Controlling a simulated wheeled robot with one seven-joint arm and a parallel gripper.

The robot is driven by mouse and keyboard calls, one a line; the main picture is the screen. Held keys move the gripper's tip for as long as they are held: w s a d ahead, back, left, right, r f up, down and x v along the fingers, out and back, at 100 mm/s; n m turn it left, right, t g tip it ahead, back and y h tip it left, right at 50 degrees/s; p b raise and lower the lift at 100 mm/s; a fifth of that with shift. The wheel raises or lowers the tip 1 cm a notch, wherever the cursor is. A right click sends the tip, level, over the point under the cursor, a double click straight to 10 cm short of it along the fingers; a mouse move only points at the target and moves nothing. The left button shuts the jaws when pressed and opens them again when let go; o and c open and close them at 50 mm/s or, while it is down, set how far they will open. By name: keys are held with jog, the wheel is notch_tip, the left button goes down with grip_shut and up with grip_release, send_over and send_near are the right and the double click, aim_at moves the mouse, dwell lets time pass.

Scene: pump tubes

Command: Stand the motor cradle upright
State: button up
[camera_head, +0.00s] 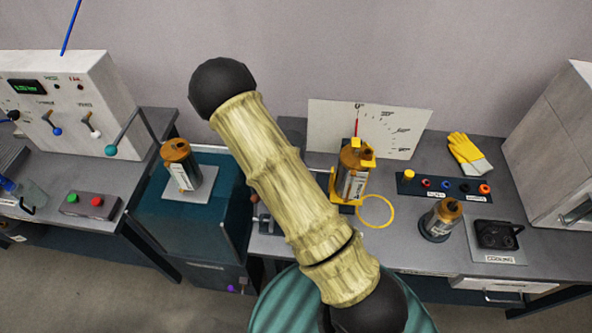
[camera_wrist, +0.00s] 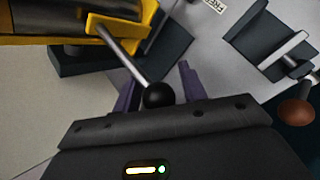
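The motor cradle (camera_head: 337,187) is a yellow frame around a copper-brown motor (camera_head: 353,183), standing in front of a white dial board in the head view. It looks close to upright, with a red pointer near the board's 0° mark. In the wrist view, part of the yellow cradle (camera_wrist: 90,32) fills the top left. A metal lever (camera_wrist: 122,54) with a black ball knob (camera_wrist: 158,96) extends from it. My gripper (camera_wrist: 158,80) has its purple fingers apart on either side of the knob, with narrow gaps visible. My arm hides the gripper in the head view.
The dial board (camera_head: 395,125) stands behind the cradle. A yellow ring (camera_head: 391,211), another motor (camera_head: 441,217), a button strip (camera_head: 440,186), a cooling pad (camera_head: 498,236) and gloves (camera_head: 466,150) lie to the right. A third motor (camera_head: 178,164) stands left on a teal cabinet.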

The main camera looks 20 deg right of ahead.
jog(key=shift+o, duration=0.4)
jog(key=shift+w+r, duration=0.1)
jog(key=shift+a+r, duration=0.1)
jog(key=b+v, duration=0.3)
jog(key=v, duration=1.4)
jog(key=s+d+r+m+t+y, duration=0.1)
jog(key=s+d+m+t+y, duration=0.1)
jog(key=s, duration=0.7)
jog(key=s+d+r+m+t+y, duration=0.1)
jog(key=s+d+m+t+y, duration=0.1)
jog(key=s+d+y, duration=0.3)
jog(key=s, duration=0.4)
jog(key=shift+s+t, duration=0.15)
jog(key=shift+t, duration=0.25)
